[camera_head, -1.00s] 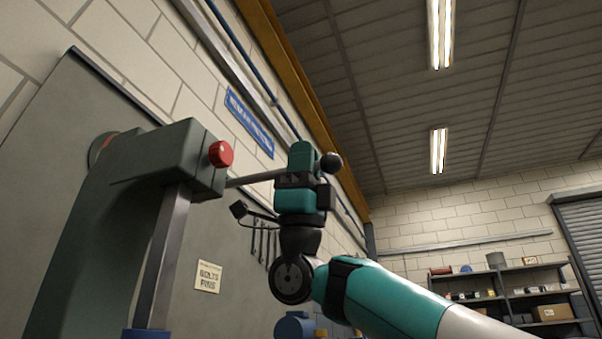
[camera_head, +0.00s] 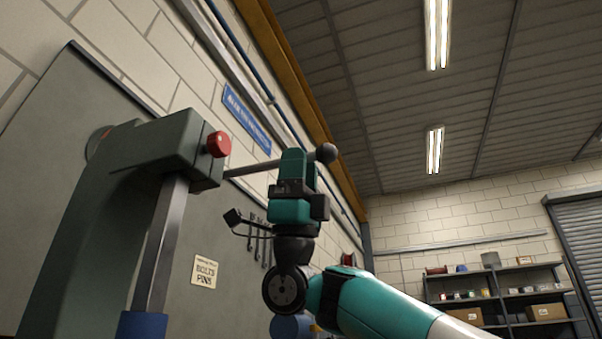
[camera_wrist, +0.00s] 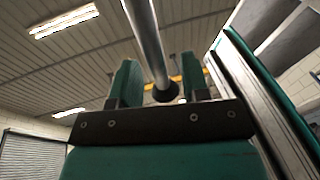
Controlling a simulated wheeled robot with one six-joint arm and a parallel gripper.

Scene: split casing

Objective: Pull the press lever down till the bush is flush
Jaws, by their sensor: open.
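The green-grey press (camera_head: 140,160) stands at the left in the head view. A steel ram (camera_head: 162,245) runs down from its head into a blue piece (camera_head: 143,325) at the bottom edge. The press lever (camera_head: 250,168) reaches right from the head, nearly level, and ends in a dark ball knob (camera_head: 327,153). My gripper (camera_head: 298,160) points up at the lever, just inside the knob. In the wrist view my gripper (camera_wrist: 160,85) is open, with the lever rod (camera_wrist: 148,40) passing between the two green fingers. I cannot tell whether they touch it. The bush is not in view.
A grey panel (camera_head: 225,235) with a paper sign and hanging tools is behind. Shelves (camera_head: 500,295) with boxes stand at the far right. The space right of my gripper is clear.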

